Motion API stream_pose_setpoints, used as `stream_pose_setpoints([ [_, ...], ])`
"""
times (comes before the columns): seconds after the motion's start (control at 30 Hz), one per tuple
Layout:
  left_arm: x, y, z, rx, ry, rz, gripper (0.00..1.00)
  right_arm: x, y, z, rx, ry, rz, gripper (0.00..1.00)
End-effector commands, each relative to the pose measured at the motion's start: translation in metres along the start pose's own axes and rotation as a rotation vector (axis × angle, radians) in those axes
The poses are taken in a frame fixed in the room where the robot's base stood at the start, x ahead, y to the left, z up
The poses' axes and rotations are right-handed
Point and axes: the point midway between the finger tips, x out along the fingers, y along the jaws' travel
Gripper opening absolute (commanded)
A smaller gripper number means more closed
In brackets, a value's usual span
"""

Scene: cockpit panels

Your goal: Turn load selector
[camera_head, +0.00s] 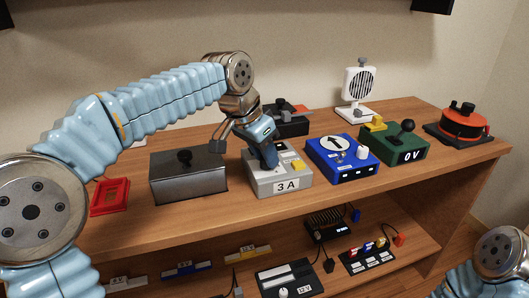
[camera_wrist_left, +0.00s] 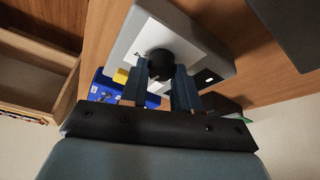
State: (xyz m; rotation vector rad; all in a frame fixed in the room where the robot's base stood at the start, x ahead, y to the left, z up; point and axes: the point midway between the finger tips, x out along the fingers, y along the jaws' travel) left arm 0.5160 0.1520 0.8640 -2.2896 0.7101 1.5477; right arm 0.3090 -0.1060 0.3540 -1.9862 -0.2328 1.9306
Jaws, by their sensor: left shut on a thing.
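The load selector appears to be the grey box (camera_head: 262,190) with a "3 A" label on its front and a yellow block on top. In the head view my left gripper (camera_head: 268,156) reaches down onto its top, and the gripper hides the knob there. The left wrist view shows the box's light top (camera_wrist_left: 205,45) with a round black knob (camera_wrist_left: 162,62) between the two blue fingers. My left gripper (camera_wrist_left: 160,78) is shut on this knob. My right arm shows at the lower right of the head view, but its gripper is out of view.
A dark grey metal box (camera_head: 188,182) stands left of the selector, with a red tray (camera_head: 110,197) beyond it. A blue box (camera_head: 340,160) with an arrow dial is close on the right, then a green "0V" box (camera_head: 408,146). A black device (camera_head: 289,124) stands behind.

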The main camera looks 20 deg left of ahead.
Motion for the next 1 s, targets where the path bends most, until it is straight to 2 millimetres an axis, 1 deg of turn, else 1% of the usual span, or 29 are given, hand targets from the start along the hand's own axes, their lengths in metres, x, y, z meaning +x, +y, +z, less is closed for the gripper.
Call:
stream_pose_setpoints([
  [0.47,-0.0003,0.0007,-0.0001,-0.016,0.0,-0.005,0.0,-0.0002,-0.0001,0.0,0.0,0.0,0.0,0.43],
  [0.5,-0.0003,0.0007,-0.0001,-0.015,0.0,-0.005,0.32,-0.0002,-0.0001,0.0,0.0,0.0,0.0,0.43],
  [0.57,-0.0003,0.0007,-0.0001,-0.015,0.001,-0.005,0.41,-0.0002,-0.0001,0.0,0.0,0.0,0.0,0.43],
  [0.6,-0.0002,0.0006,-0.0001,-0.015,0.001,-0.005,0.48,-0.0002,-0.0001,0.0,0.0,0.0,0.0,0.43],
  [0.67,-0.0002,0.0005,-0.0001,-0.015,0.001,-0.005,0.56,-0.0002,-0.0001,0.0,0.0,0.0,0.0,0.43],
  [0.9,-0.0002,0.0003,-0.0001,-0.015,0.0,-0.006,0.56,-0.0002,-0.0001,0.0,0.0,0.0,0.0,0.43],
  [1.0,-0.0045,0.0002,-0.0005,-0.015,0.002,-0.006,0.56,-0.0008,-0.0003,0.0,0.0,0.0,0.0,0.43],
])
